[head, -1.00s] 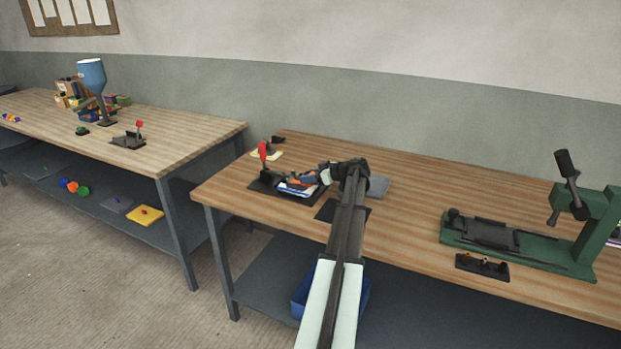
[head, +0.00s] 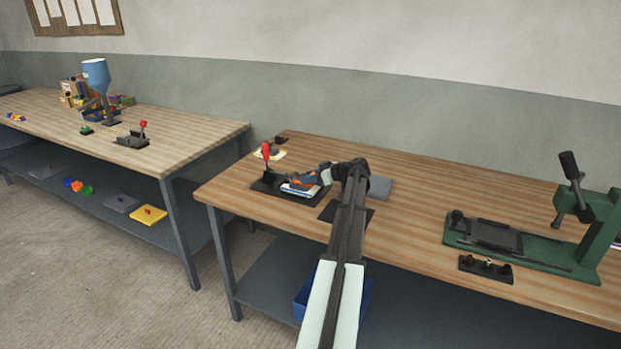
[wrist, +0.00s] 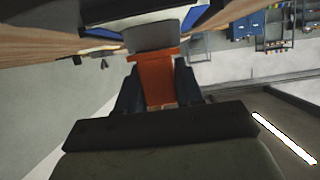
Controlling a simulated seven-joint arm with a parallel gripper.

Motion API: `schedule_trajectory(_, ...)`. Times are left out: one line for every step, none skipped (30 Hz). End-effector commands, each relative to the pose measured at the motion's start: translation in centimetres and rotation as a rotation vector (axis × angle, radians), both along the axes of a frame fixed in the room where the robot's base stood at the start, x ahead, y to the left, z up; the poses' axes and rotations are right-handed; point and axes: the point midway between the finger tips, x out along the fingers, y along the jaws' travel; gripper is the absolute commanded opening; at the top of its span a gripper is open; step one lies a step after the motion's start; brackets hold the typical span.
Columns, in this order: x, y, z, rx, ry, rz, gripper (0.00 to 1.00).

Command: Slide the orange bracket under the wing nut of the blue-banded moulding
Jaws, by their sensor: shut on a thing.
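My gripper (wrist: 158,78) is shut on the orange bracket (wrist: 157,88), a flat strip between its two dark fingers. The bracket's far end meets or lies close to a grey round part (wrist: 150,37) in the wrist view; I cannot tell whether it is under it. The white and blue moulding (head: 297,190) sits in a dark fixture (head: 268,184) at the left of the near bench. Its blue also shows at the top of the wrist view (wrist: 192,20). In the head view the bracket (head: 305,181) is just above the moulding. The wing nut cannot be made out.
A red-handled clamp (head: 266,152) stands at the fixture's left. A green press (head: 545,245) stands further right, with open bench between.

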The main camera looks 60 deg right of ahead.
Motion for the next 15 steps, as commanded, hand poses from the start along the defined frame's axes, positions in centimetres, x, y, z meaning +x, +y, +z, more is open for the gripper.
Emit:
schedule_trajectory(0.00,0.00,0.00,0.000,0.000,0.000,0.00)
schedule_trajectory(0.01,0.00,-0.01,0.000,0.000,0.000,0.00)
schedule_trajectory(0.01,0.00,-0.04,0.000,0.000,0.000,0.00)
schedule_trajectory(0.00,0.00,-0.05,0.000,0.000,0.000,0.00)
schedule_trajectory(0.00,0.00,-0.06,0.000,0.000,0.000,0.00)
schedule_trajectory(0.00,0.00,-0.08,0.000,0.000,0.000,0.00)
schedule_trajectory(0.00,0.00,-0.08,0.000,-0.001,0.000,0.00)
schedule_trajectory(0.00,0.00,-0.08,0.000,-0.001,0.000,0.00)
schedule_trajectory(0.00,0.00,-0.08,0.000,0.000,0.000,0.00)
schedule_trajectory(0.00,0.00,-0.08,0.000,0.000,0.000,0.00)
schedule_trajectory(0.00,0.00,-0.08,0.000,0.000,0.000,0.00)
schedule_trajectory(0.00,0.00,-0.08,0.000,0.000,0.000,0.38)
schedule_trajectory(0.00,0.00,-0.08,0.000,0.000,0.000,0.41)
schedule_trajectory(0.00,0.00,-0.09,0.000,0.000,0.000,0.44)
schedule_trajectory(0.00,0.00,-0.09,0.000,0.000,0.000,0.47)
